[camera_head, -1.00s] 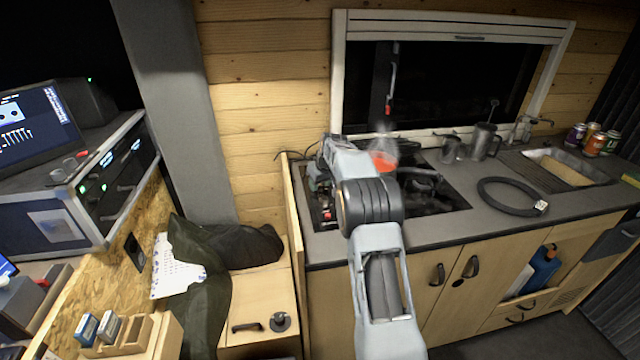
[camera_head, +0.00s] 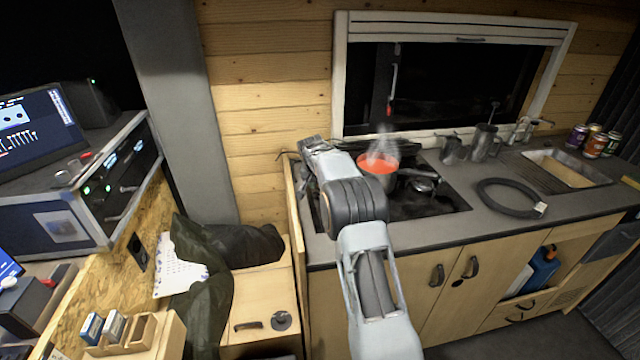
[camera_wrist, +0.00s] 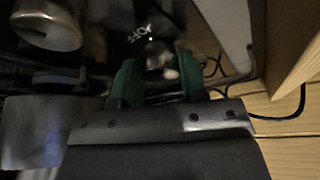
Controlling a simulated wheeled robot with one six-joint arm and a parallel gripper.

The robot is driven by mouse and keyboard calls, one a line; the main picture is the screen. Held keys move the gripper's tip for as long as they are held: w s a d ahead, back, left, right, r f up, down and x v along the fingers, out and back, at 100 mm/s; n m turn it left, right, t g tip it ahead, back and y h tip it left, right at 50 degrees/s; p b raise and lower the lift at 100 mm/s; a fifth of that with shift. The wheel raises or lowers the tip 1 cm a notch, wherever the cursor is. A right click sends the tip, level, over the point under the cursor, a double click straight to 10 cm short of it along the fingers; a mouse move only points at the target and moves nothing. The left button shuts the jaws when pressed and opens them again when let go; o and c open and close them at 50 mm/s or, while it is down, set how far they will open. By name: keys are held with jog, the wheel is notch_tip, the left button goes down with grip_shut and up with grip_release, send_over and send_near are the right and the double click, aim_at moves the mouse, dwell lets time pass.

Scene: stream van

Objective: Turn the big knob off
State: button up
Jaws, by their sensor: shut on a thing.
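The big knob (camera_wrist: 160,62) is a dark, rounded piece with a light spot, seen between the fingertips in the wrist view. White "OFF" lettering (camera_wrist: 139,34) shows on the dark panel just beyond it. My gripper (camera_wrist: 157,76) has green fingers on either side of the knob and is shut on it. The knob's pointer direction is hard to make out in the dim picture. In the head view my arm hides the knob and my fingers.
A steaming pot of red liquid (camera_head: 377,168) stands on the dark hob (camera_head: 440,203), right of my arm. A black hose ring (camera_head: 510,211) lies on the counter before the sink (camera_head: 563,172). A wooden side panel (camera_wrist: 298,75) rises close to my gripper's right.

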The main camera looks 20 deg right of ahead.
jog(key=shift+m+g, duration=0.3)
jog(key=shift+m, duration=0.6)
jog(key=shift+h, duration=0.3)
jog(key=o, duration=0.9)
jog(key=v, duration=1.4)
jog(key=shift+w, duration=0.15)
